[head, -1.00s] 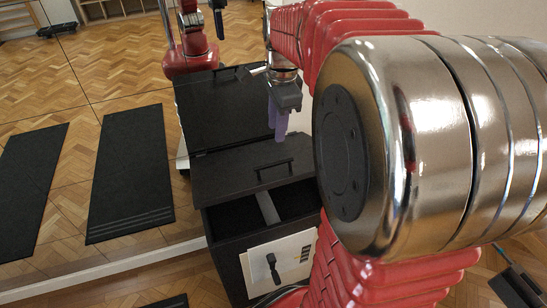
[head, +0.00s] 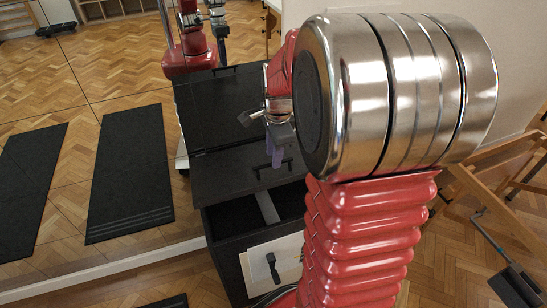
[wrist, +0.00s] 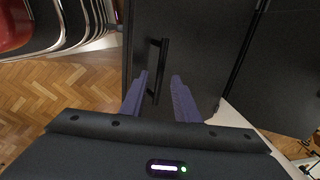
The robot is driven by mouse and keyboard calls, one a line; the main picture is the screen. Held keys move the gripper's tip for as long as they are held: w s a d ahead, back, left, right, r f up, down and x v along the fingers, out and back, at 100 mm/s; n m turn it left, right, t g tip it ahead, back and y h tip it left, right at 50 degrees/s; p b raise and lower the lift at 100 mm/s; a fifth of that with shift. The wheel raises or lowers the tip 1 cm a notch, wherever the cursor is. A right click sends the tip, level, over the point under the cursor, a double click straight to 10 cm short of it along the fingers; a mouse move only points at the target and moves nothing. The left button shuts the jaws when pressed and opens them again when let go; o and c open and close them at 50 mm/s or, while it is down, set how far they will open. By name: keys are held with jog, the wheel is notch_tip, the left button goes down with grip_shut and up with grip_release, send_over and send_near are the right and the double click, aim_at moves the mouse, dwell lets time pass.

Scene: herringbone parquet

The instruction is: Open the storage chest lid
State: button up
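The black storage chest (head: 225,228) stands at centre in the head view. Its flat black lid (head: 225,178) carries a dark bar handle (head: 262,172). A dark opening with a grey divider (head: 267,207) shows in front of the lid. My gripper (head: 275,165) has purple fingers pointing down over the handle. In the wrist view, my gripper (wrist: 160,78) is open. The handle (wrist: 157,70) lies between its two fingers in the picture, nearer the left one. I cannot tell whether the fingertips reach down around it. My arm hides the chest's right side.
A mirror wall behind the chest reflects the lid and my arm. A pale panel (head: 283,258) with a black handle is on the chest's front. Wooden frames (head: 490,165) and a dark long-handled tool (head: 510,275) are at right.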

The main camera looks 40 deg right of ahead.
jog(key=shift+w+f, duration=0.15)
jog(key=shift+f, duration=0.85)
jog(key=shift+c, duration=0.6)
grip_shut()
